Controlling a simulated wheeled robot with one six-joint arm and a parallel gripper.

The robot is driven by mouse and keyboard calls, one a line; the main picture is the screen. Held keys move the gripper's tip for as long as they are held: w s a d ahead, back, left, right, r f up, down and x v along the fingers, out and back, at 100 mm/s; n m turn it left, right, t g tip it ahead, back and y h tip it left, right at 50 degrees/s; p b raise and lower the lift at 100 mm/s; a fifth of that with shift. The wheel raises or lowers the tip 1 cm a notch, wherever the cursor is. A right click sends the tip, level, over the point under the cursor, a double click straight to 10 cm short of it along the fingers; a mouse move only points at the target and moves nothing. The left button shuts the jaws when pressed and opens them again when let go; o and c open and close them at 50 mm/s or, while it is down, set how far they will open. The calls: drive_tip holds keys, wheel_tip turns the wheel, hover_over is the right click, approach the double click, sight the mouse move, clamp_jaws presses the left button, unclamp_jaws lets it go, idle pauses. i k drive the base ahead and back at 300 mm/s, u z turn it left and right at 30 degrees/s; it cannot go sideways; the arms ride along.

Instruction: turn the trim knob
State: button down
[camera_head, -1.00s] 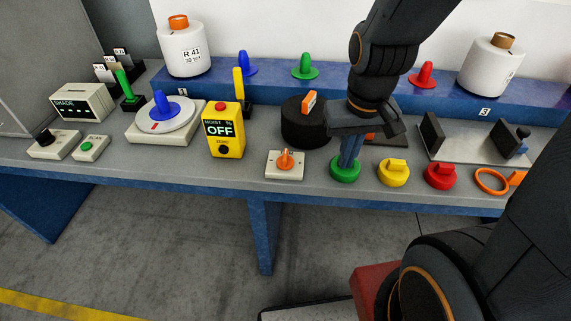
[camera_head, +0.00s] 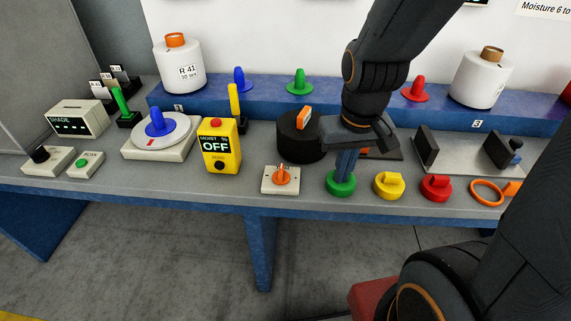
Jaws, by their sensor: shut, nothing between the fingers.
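An orange knob (camera_head: 282,174) sits on a pale square plate near the bench's front edge, left of my gripper; its handle points roughly away from the front edge. No label is readable on it, so I cannot confirm it is the trim knob. A black knob (camera_head: 40,154) also sits on a pale box at the far left. My gripper (camera_head: 345,170) points down over a green round piece (camera_head: 341,186), its blue fingers shut and empty. The fingertips overlap the green piece in the picture; I cannot tell whether they touch it.
A yellow moisture box (camera_head: 221,152) reading OFF stands left of the orange knob. A black cylinder (camera_head: 298,147) with an orange top piece is behind it. Yellow (camera_head: 388,187) and red (camera_head: 435,189) pieces and an orange ring (camera_head: 487,194) lie to the right.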

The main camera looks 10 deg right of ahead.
sight(281, 177)
drive_tip(key=k, duration=0.5)
drive_tip(key=z, duration=1.7)
drive_tip(key=i, duration=1.25)
drive_tip(key=u, duration=2.75)
